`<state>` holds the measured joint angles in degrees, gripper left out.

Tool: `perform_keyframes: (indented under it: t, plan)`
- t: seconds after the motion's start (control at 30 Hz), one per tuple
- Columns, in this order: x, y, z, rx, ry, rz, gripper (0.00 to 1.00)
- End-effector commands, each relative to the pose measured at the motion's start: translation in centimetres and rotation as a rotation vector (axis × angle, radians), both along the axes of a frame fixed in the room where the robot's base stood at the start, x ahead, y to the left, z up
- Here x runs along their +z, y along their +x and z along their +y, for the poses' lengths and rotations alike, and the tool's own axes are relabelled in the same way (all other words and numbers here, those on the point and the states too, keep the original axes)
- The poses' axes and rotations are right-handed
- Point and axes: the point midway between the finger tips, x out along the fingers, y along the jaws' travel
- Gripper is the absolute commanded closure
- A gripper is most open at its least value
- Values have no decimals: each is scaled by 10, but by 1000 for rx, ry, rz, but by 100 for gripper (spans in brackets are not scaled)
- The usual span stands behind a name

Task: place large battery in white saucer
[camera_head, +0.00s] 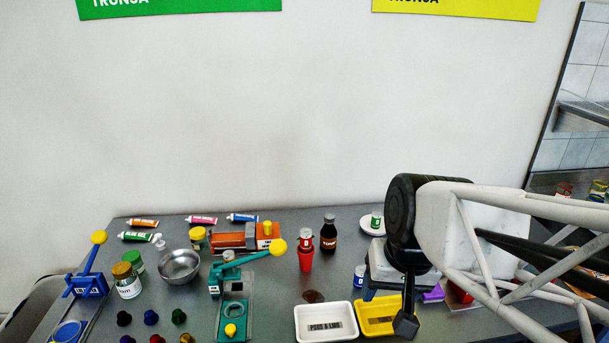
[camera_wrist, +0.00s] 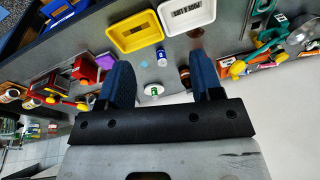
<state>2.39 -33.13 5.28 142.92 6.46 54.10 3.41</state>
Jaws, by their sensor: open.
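The white saucer (camera_head: 366,228) lies on the grey table right of the dark bottle, with a small green-and-white cylinder (camera_head: 376,218) upright on it. The saucer also shows between my fingers in the wrist view (camera_wrist: 148,90). A blue-and-white cylinder (camera_head: 360,277) stands in front of the saucer and also shows in the wrist view (camera_wrist: 162,58). Both cylinders look like batteries; I cannot tell which is the large one. My gripper (camera_wrist: 162,76) is open and empty above the table. In the head view its dark finger (camera_head: 407,318) hangs over the yellow tray's right end.
A white tray (camera_head: 299,329) and a yellow tray (camera_head: 368,305) stand at the front. A green lever press (camera_head: 234,310) and a metal bowl (camera_head: 180,266) are farther left. My arm hides the right side.

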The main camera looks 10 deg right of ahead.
Motion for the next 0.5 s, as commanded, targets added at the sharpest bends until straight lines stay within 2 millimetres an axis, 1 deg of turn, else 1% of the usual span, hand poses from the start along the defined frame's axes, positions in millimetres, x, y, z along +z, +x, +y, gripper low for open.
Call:
perform_keyframes:
  t: [0.03,0.2,0.5]
  plan:
    - [1,-8,-1,33,-31,-12,40]
    - [4,-22,-5,107,-103,-38,40]
    - [4,-25,-7,126,-124,-42,40]
